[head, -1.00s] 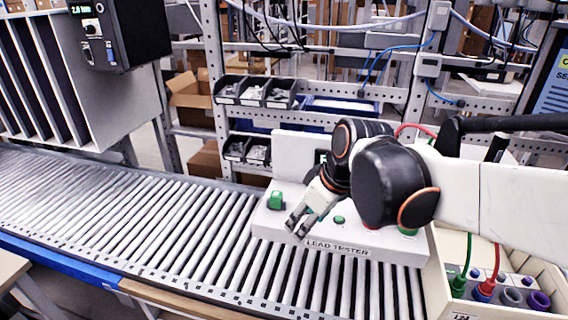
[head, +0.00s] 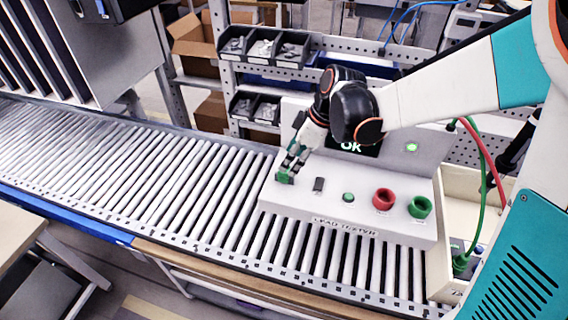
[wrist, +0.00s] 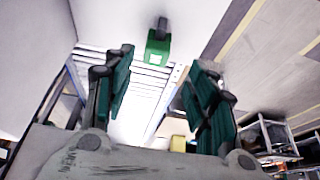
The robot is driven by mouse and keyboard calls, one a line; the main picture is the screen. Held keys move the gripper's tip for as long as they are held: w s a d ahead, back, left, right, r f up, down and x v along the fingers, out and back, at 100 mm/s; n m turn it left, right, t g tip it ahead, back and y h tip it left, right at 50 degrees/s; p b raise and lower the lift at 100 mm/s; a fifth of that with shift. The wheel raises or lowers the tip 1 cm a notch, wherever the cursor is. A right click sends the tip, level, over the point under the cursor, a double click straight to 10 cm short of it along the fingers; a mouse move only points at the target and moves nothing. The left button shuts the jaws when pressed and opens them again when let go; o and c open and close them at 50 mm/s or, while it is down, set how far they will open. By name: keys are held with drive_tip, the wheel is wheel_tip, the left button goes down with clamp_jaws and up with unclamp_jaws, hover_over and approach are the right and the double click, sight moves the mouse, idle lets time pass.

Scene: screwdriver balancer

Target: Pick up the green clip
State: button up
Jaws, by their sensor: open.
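The green clip (head: 284,177) sits at the left end of the white lead tester's front ledge (head: 300,205). My gripper (head: 292,161) is open and tilted, its fingertips right at the upper part of the clip in the head view. In the wrist view the clip (wrist: 158,48), with a dark grey end, shows in the gap between the two open green-padded fingers (wrist: 162,62), around their tips. I cannot tell whether a finger touches it. Nothing is held.
A dark switch (head: 319,185), a green button (head: 348,197), a red socket (head: 383,198) and a green socket (head: 420,207) stand to the right on the tester. A roller conveyor (head: 150,180) lies clear to the left. Parts bins (head: 265,48) are behind.

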sight(285, 173)
drive_tip(key=shift+w+x, duration=0.15)
drive_tip(key=shift+x, duration=1.65)
drive_tip(key=shift+w+x, duration=0.1)
drive_tip(key=shift+x, duration=1.75)
drive_tip(key=shift+d, duration=0.1)
drive_tip(key=c, duration=1)
